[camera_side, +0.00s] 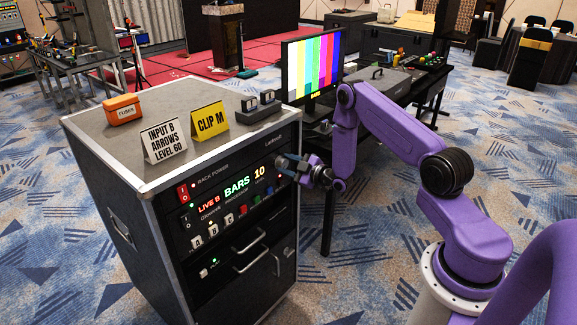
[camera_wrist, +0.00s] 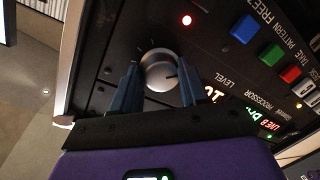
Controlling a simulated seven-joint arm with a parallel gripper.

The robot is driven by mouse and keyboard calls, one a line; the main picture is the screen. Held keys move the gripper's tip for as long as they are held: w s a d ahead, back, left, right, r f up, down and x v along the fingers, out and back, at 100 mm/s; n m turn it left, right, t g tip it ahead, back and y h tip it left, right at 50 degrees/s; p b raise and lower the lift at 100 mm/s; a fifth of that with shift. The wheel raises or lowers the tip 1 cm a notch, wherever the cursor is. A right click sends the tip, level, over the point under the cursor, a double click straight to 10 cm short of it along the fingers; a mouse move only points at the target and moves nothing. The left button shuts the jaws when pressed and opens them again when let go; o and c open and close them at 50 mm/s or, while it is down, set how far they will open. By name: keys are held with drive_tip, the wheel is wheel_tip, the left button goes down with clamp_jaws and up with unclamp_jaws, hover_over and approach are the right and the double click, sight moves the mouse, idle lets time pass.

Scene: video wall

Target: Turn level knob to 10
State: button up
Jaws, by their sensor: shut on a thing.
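The level knob (camera_wrist: 160,72) is a round silver dial with a dark pointer mark, next to the word LEVEL on the black rack panel in the wrist view. My gripper (camera_wrist: 158,65) has one dark blue finger on each side of the knob and is shut on it. The level display (camera_side: 260,172) reads 10 in yellow. Beside it the displays read LIVE B and BARS.
Blue, green and red buttons (camera_side: 255,200) and white A/B keys (camera_side: 213,235) lie below the displays. A lit red rack power switch (camera_side: 183,193) is at left. Cards, an orange fuse box (camera_side: 123,109) and a dark device stand on the cabinet. A monitor (camera_side: 314,64) shows colour bars.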

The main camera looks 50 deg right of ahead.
drive_tip(key=shift+n, duration=0.5)
drive_tip(key=o, duration=1.1)
drive_tip(key=shift+c, duration=0.2)
drive_tip(key=shift+s, duration=0.1)
drive_tip(key=s+r, duration=0.1)
drive_tip(key=s, duration=1.6)
drive_tip(key=shift+d+r, duration=0.3)
drive_tip(key=shift+d, duration=0.15)
